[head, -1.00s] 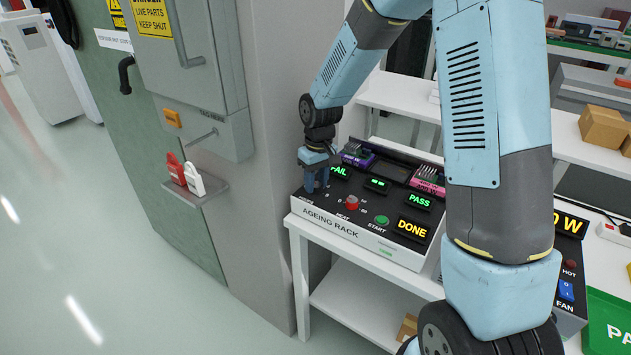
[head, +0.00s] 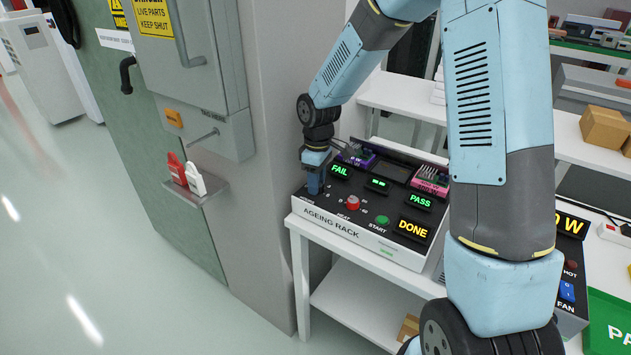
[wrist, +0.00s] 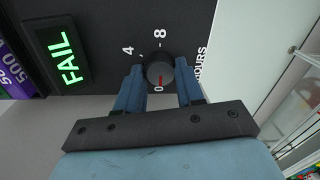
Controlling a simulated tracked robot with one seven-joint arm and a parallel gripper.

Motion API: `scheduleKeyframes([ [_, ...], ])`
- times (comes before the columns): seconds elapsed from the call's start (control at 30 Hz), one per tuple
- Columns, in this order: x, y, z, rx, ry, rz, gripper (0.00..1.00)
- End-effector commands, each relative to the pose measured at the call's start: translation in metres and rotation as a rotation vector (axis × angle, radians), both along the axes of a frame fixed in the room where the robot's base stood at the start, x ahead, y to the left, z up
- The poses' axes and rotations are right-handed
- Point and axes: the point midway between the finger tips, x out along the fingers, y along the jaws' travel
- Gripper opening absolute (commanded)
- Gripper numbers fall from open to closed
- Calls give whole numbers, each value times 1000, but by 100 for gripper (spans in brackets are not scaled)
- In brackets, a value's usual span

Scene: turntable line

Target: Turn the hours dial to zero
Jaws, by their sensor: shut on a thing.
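The hours dial (wrist: 160,70) is a round dark knob with a red pointer line. In the wrist view the line points at the printed 0, with marks 4 and 8 round the other side. My gripper (head: 314,188) is shut on the dial, one blue finger on each side of it. In the head view my gripper is over the left end of the ageing rack's panel (head: 333,227) and hides the dial.
A green FAIL display (wrist: 66,58) is beside the dial. The red HEAT knob (head: 352,202), green START button (head: 382,220), PASS display (head: 420,202) and DONE display (head: 412,229) are further right. A grey cabinet wall (head: 270,150) stands close on the left.

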Motion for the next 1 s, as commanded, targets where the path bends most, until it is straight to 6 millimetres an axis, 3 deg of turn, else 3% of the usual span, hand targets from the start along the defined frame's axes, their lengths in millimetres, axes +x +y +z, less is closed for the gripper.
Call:
scheduleKeyframes([
  [0.37,3,-3,1,-2,-6,0,7],
  [0.4,3,-3,1,-2,-6,0,41],
  [0.63,2,-2,0,-1,-3,1,63],
  [1.0,2,-1,8,-1,-3,2,63],
])
